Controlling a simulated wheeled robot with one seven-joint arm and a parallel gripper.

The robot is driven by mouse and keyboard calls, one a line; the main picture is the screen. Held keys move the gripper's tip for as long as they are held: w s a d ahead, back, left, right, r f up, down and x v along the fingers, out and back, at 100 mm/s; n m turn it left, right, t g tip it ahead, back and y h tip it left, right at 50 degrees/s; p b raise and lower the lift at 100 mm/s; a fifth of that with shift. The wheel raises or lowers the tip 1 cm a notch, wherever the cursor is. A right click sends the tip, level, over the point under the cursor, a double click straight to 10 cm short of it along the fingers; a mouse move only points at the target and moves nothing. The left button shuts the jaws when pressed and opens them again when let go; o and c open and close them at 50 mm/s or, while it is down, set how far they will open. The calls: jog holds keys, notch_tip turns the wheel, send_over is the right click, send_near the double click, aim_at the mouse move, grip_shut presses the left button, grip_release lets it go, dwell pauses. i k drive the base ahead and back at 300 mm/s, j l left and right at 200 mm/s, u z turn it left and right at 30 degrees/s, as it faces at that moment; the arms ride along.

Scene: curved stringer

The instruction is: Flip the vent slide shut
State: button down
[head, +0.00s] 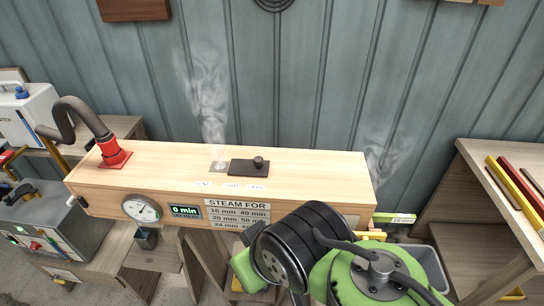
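The vent slide is a dark flat plate (243,168) with a round black knob (258,162) at its right end. It lies on top of the long pale wooden steam box (140,158). The vent hole (219,166), on a small plate just left of the slide, is uncovered, and white steam rises from it. Small white labels (231,185) lie in front of the slide, too small to read surely. My green and black arm shows at the bottom right, in front of the box. My gripper's fingers do not show.
A red fitting (113,153) with a dark hose stands on the box's left end. The front bears a gauge (141,208), a green "0 min" display (185,211) and a "STEAM FOR" sign (237,213). Steam also rises behind the right end. The box top around the slide is clear.

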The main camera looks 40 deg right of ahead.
aim_at(257, 167)
jog(key=z, duration=0.7)
jog(key=i+j+u, duration=0.45)
jog(key=l, duration=0.1)
